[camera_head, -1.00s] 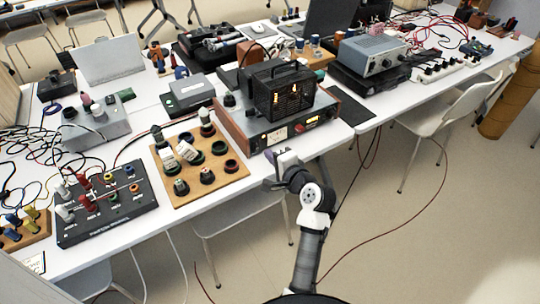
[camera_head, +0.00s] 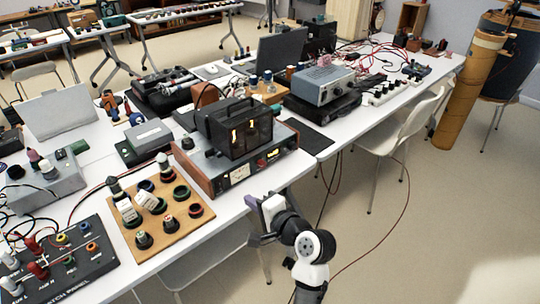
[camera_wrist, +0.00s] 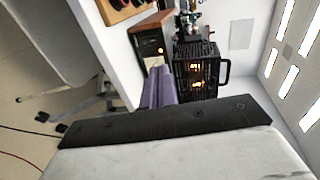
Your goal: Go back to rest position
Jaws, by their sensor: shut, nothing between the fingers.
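My gripper (camera_head: 250,220) is in front of the near edge of the table, at the lower middle of the head view. It is raised off the table front and apart from the equipment. In the wrist view its purple fingers (camera_wrist: 158,88) are together, with nothing between them. Beyond them in the wrist view stand the black caged tube amplifier (camera_wrist: 197,70) with glowing orange tubes and its wood-sided base. The same amplifier (camera_head: 238,128) stands on the table in the head view. My arm reaches up from the bottom of the head view.
A wooden board with plugs (camera_head: 185,222) and a black patch panel (camera_head: 75,270) lie left of my gripper on the white table. A grey power unit (camera_head: 322,84) stands farther back.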

